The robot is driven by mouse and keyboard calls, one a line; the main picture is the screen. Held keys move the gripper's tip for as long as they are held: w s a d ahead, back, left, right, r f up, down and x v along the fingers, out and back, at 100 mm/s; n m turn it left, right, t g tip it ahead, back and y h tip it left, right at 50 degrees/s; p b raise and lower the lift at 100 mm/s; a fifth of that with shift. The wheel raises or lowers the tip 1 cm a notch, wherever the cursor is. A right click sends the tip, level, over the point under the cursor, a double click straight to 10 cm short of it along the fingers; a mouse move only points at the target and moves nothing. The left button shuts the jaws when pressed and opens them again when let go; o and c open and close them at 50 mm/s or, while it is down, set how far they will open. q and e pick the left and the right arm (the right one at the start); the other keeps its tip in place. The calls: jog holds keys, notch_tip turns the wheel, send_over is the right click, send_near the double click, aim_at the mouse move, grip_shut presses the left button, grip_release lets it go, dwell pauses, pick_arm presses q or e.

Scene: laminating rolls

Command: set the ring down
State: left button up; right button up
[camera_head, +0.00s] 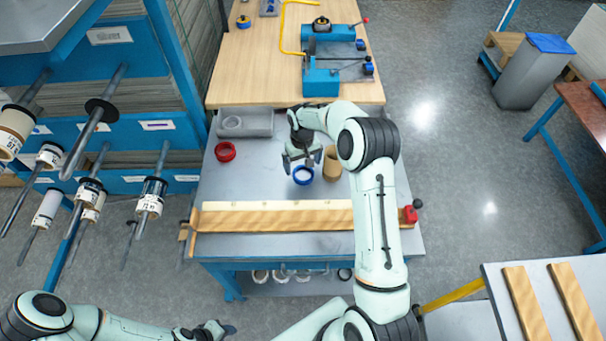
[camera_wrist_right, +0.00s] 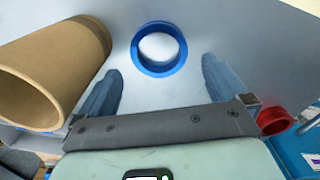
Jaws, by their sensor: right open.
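A blue ring (camera_head: 303,176) lies flat on the grey metal table top (camera_head: 265,185). My right gripper (camera_head: 302,163) is over the table just behind the ring, its jaws apart. In the right wrist view the blue ring (camera_wrist_right: 159,49) shows beyond and between the two open fingers (camera_wrist_right: 162,80), and neither finger appears to touch it. My left gripper (camera_head: 216,330) is at the bottom edge, away from the table, and its jaws are too small to read.
A brown cardboard tube (camera_head: 332,165) stands right of the blue ring, close to my right gripper. A red ring (camera_head: 225,151) lies at left, near a grey tray (camera_head: 246,123). A wooden bar (camera_head: 275,217) runs along the front. Rods with rolls (camera_head: 152,196) project at left.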

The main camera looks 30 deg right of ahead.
aim_at(303, 175)
jog(key=shift+f, duration=1.9)
jog(key=c, duration=1.2)
jog(key=shift+r, duration=0.1)
notch_tip(303, 175, up, 20)
jog(key=s+a+f+n, duration=0.1)
jog(key=s+a+f, duration=0.1)
jog(key=a+f, duration=0.35)
jog(key=s+a+f+n, duration=0.1)
jog(key=a+f, duration=0.2)
jog(key=a, duration=0.6)
jog(key=s+f, duration=0.2)
jog(key=s+a+f, duration=0.1)
jog(key=s+f, duration=0.1)
jog(key=f, duration=0.1)
jog(key=shift+s+a, duration=0.1)
jog(key=shift+s, duration=0.2)
